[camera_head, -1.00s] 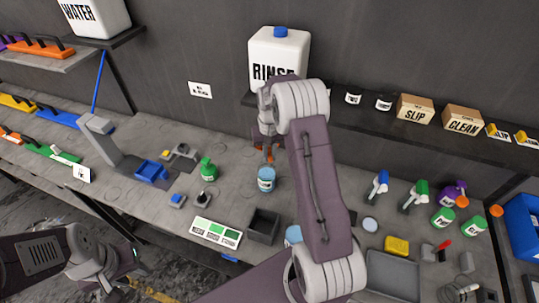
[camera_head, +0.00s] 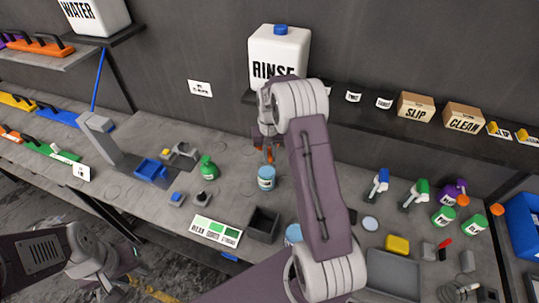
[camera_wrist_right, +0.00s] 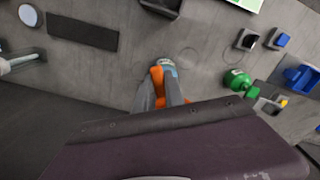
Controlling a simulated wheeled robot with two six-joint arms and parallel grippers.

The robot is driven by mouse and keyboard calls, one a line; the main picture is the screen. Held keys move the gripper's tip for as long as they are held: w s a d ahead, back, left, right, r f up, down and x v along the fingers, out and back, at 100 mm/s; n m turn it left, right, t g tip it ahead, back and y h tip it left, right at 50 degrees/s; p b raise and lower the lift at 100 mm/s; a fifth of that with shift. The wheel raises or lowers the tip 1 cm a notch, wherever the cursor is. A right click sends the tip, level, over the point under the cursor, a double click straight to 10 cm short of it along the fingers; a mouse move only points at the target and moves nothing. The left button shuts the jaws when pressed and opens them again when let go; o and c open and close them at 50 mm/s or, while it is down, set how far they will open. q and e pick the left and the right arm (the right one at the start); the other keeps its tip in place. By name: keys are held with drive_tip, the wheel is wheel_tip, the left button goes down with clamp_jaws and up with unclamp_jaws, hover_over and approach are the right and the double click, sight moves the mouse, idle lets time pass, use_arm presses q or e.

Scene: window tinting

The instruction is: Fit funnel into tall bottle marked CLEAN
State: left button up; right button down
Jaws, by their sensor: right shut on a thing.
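My right gripper (camera_head: 267,150) points down and is shut on an orange piece, which looks like the funnel (camera_wrist_right: 157,77); the fingers hide most of it. The orange sits directly above a light-blue bottle (camera_head: 266,179) with a pale label too small to read. The bottle's top shows just past the fingertips in the right wrist view (camera_wrist_right: 166,63). I cannot tell whether funnel and bottle touch. No bottle on the bench shows a readable CLEAN. My left arm is at the lower left, away from the bench items; its gripper (camera_head: 122,258) is unclear.
Spray bottles and green bottles (camera_head: 443,215) stand at right. A large RINSE jug (camera_head: 279,52) and a CLEAN box (camera_head: 463,116) are on the rear shelf.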

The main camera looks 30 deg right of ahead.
drive_tip(key=shift+f+b, duration=1.1)
drive_tip(key=shift+f, duration=0.75)
drive_tip(key=shift+f, duration=0.15)
drive_tip(key=c, duration=1.3)
unclamp_jaws()
drive_tip(key=shift+c, duration=0.2)
wheel_tip(320, 180, up, 9)
drive_tip(key=b, duration=0.3)
